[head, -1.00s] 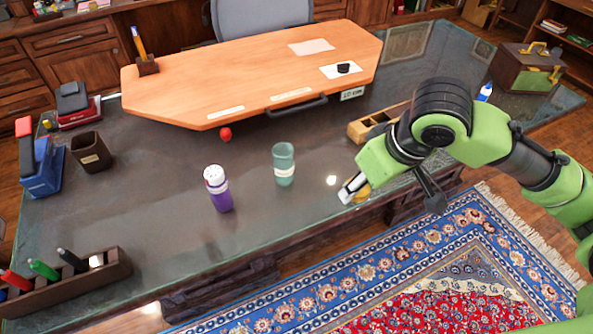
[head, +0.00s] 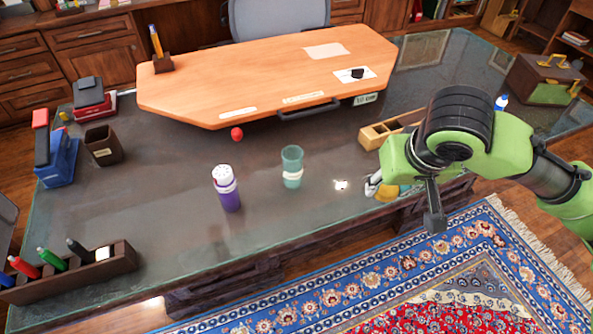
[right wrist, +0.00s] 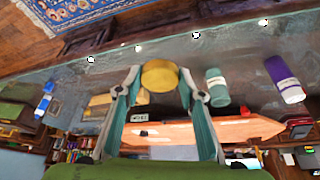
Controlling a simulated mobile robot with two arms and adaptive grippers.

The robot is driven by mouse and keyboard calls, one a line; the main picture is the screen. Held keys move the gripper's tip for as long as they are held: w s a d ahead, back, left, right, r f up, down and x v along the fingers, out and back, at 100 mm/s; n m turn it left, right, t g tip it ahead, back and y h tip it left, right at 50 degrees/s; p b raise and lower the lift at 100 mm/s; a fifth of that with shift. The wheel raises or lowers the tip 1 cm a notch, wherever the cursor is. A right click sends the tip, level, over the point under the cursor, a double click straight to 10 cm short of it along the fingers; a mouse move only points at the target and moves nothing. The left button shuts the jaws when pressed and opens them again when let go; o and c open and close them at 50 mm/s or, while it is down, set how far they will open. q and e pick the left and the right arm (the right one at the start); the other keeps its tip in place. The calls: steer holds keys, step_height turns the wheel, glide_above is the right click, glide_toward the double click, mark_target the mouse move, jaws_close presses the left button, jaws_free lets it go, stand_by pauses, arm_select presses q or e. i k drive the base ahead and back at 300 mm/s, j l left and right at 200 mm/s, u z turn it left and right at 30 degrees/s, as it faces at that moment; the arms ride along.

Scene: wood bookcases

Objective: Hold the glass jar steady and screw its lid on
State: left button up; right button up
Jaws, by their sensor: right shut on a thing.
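The glass jar (head: 292,168) is teal and see-through with a pale label. It stands upright on the dark desk, with no lid on it. It also shows in the right wrist view (right wrist: 217,90). My right gripper (head: 380,188) is to the right of the jar, apart from it, near the desk's front edge. In the right wrist view its fingers (right wrist: 160,80) are shut on the round yellow-gold lid (right wrist: 159,75). The lid partly shows in the head view (head: 388,193), partly hidden by the gripper. My left gripper is in neither view.
A purple bottle with a white top (head: 226,188) stands just left of the jar. A wooden compartment box (head: 376,136) is behind my right gripper. A red ball (head: 237,134) and the raised orange desktop (head: 260,85) lie behind. Desk between jar and gripper is clear.

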mark_target(292, 154)
steer(key=i+l, duration=0.1)
steer(key=l, duration=1.6)
steer(key=u, duration=1.25)
steer(key=i+l, duration=0.05)
steer(key=l, duration=0.05)
